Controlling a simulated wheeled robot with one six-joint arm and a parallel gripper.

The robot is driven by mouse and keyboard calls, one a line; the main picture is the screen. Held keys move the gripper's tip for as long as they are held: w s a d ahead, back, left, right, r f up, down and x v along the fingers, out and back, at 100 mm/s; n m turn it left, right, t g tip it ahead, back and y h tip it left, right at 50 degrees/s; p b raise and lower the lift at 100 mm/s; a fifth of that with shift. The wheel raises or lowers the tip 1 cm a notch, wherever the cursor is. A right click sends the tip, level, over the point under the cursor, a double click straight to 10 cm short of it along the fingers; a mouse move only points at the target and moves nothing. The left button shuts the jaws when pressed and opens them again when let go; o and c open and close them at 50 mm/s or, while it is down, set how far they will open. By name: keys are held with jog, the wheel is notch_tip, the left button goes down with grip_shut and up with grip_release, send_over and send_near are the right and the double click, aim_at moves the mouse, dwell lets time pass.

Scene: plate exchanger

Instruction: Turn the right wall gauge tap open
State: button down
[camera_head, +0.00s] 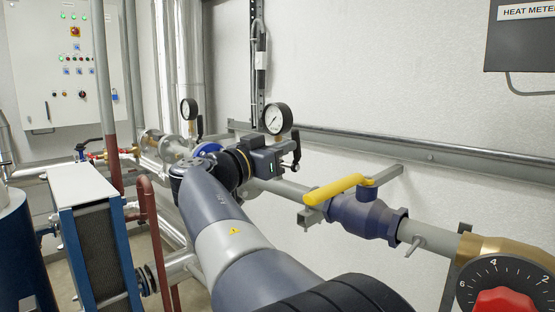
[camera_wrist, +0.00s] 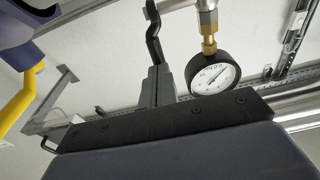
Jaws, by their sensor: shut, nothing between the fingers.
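The right wall gauge (camera_head: 276,118) has a white dial and black rim, and stands just behind my gripper in the head view. In the wrist view the gauge (camera_wrist: 213,75) appears inverted below a brass fitting (camera_wrist: 208,30). Its tap has a black cranked lever (camera_head: 297,148), which also shows in the wrist view (camera_wrist: 153,32), running down to the fingertips. My gripper (camera_head: 284,166) is shut and empty, close beside the lever. Its grey fingers show in the wrist view (camera_wrist: 158,70). I cannot tell whether they touch the lever. Part of the tap is hidden.
A blue valve (camera_head: 362,213) with a yellow lever (camera_head: 334,189) sits on the pipe right of my gripper. A second gauge (camera_head: 189,109) stands further left. A metal rail (camera_head: 430,156) runs along the wall. A plate exchanger (camera_head: 95,230) stands at left.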

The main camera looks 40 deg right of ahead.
jog(key=shift+d+r+y+p, duration=0.35)
jog(key=shift+d+y+p, duration=0.1)
jog(key=shift+y, duration=0.35)
jog(key=shift+f, duration=0.1)
